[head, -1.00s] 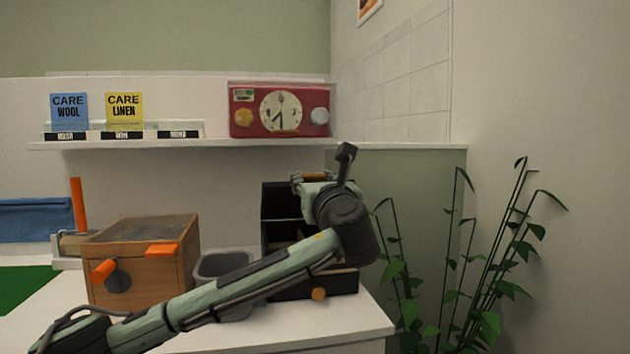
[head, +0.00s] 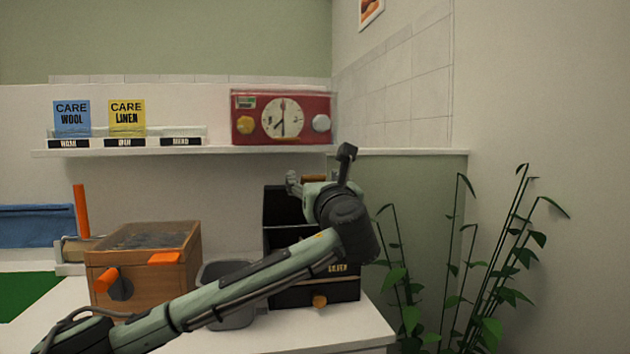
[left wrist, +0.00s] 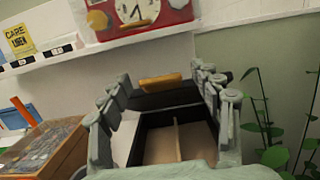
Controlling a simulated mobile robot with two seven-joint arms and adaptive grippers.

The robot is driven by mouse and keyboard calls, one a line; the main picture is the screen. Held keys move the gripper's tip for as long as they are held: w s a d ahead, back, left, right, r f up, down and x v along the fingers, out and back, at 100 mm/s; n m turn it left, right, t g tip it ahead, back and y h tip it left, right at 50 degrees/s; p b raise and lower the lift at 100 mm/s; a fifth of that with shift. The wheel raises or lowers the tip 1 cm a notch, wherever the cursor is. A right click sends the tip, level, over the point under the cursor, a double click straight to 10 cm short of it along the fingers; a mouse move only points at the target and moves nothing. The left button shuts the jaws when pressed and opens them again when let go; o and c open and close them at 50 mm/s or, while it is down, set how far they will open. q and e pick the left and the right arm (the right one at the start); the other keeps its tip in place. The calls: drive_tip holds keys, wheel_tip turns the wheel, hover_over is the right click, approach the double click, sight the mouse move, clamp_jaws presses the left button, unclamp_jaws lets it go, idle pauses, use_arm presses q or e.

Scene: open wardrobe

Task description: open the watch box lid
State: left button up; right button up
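The black box (head: 283,292) stands on the white counter with a wooden knob (head: 319,301) on its front. Its lid (head: 278,203) is raised, standing upright at the back. In the left wrist view the box's open inside shows a divider (left wrist: 178,142), and the lid (left wrist: 165,98) carries an orange-brown handle (left wrist: 160,82) on its top edge. My left gripper (head: 300,186) is over the box, partly hidden by my arm. In the left wrist view its fingers (left wrist: 160,95) are spread wide, with nothing held between them. The handle appears beyond them. My right gripper is not in view.
A wooden box with a clear top (head: 144,268) and orange fittings stands left, with a grey bin (head: 212,272) between the boxes. A shelf (head: 215,152) above holds a red clock unit (head: 303,107) and care cards. A plant (head: 500,270) stands right.

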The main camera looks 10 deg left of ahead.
use_arm(q)
drive_tip(key=shift+f, duration=0.1)
drive_tip(key=shift+s, duration=0.15)
drive_tip(key=v, duration=1.1)
drive_tip(key=shift+s, duration=0.3)
drive_tip(key=shift+d, duration=0.15)
